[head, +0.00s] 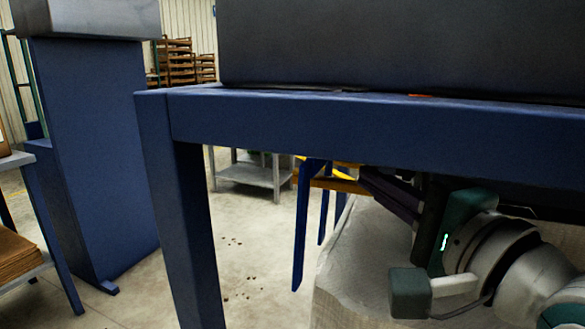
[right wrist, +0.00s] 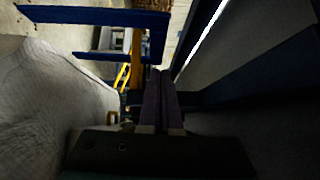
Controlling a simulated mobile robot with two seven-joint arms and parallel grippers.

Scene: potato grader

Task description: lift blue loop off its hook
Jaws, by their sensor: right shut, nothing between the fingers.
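My right gripper (head: 366,177) is under the blue crossbeam, above the pale sack. Its dark fingers point left in the head view. In the right wrist view the fingers (right wrist: 158,80) lie together, shut and empty. I cannot make out a loop on a hook for certain. A narrow blue piece (head: 303,225) hangs down or stands left of the fingertips, apart from them. In the right wrist view a blue U-shaped form (right wrist: 95,15) lies beyond the fingers. I cannot tell whether it is the loop or part of a frame. No hook is clearly visible. My left gripper is not in view.
The blue crossbeam (head: 350,115) and its post (head: 190,230) close off the space above and left of my right arm. The pale sack (head: 350,255) fills the space below. A grey table (head: 250,175) stands behind. The floor between is mostly open, with scattered small bits.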

